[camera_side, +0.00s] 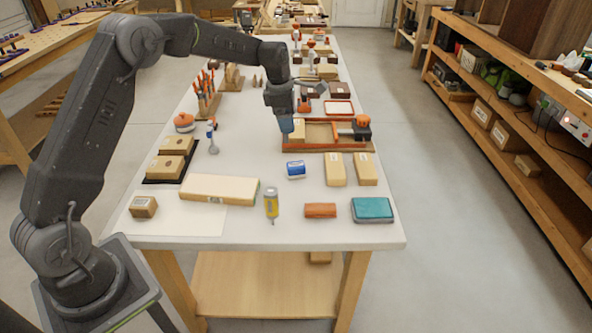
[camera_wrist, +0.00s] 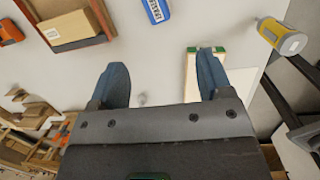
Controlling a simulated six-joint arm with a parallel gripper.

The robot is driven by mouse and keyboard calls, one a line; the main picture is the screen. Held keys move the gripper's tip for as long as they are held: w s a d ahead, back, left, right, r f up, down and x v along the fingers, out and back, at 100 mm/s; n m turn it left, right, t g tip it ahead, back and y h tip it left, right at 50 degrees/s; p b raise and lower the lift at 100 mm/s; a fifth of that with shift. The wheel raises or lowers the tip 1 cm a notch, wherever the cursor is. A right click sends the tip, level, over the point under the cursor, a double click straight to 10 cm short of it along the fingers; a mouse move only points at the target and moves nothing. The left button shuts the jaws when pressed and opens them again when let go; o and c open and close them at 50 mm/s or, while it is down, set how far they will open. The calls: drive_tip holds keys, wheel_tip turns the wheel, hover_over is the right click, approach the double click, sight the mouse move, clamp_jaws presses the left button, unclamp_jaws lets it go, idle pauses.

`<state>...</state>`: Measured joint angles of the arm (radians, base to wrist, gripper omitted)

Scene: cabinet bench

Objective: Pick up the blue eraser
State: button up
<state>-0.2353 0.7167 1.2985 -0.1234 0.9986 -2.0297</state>
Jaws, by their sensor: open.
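The blue eraser (camera_side: 296,170) is a small blue and white block lying on the white bench top, just in front of the orange-edged wooden tray. It also shows at the top edge of the wrist view (camera_wrist: 156,10), partly cut off, with printed letters on its white face. My gripper (camera_side: 286,124) hangs above the bench near the left end of the tray, behind the eraser in the side view. In the wrist view my gripper's two blue fingers (camera_wrist: 162,72) are spread apart with nothing between them. The eraser lies beyond the fingertips, apart from them.
The orange-edged tray (camera_side: 320,148) holds a wooden block and an orange clamp. Two tan blocks (camera_side: 335,169) stand right of the eraser. A yellow bottle (camera_side: 271,203), a long pale board (camera_side: 219,189), a rust-coloured block (camera_side: 320,210) and a teal box (camera_side: 372,210) lie nearer the front edge.

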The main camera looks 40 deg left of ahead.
wheel_tip(320, 180, down, 4)
drive_tip(key=w+a+n, duration=0.1)
drive_tip(key=w+n, duration=0.1)
hover_over(296, 164)
drive_tip(key=shift+n, duration=0.3)
drive_tip(key=f, duration=0.5)
drive_tip(key=a+f, duration=0.1)
drive_tip(key=f, duration=0.2)
drive_tip(key=shift+s, duration=0.1)
drive_tip(key=shift+d+f, duration=0.15)
drive_tip(key=shift+f, duration=0.8)
drive_tip(key=shift+d+f, duration=0.2)
drive_tip(key=shift+f, duration=0.7)
drive_tip(key=shift+d+f, duration=0.15)
drive_tip(key=shift+f, duration=0.8)
drive_tip(key=shift+c, duration=0.3)
drive_tip(key=c, duration=0.9)
drive_tip(key=shift+c, duration=0.3)
drive_tip(key=shift+r, duration=0.15)
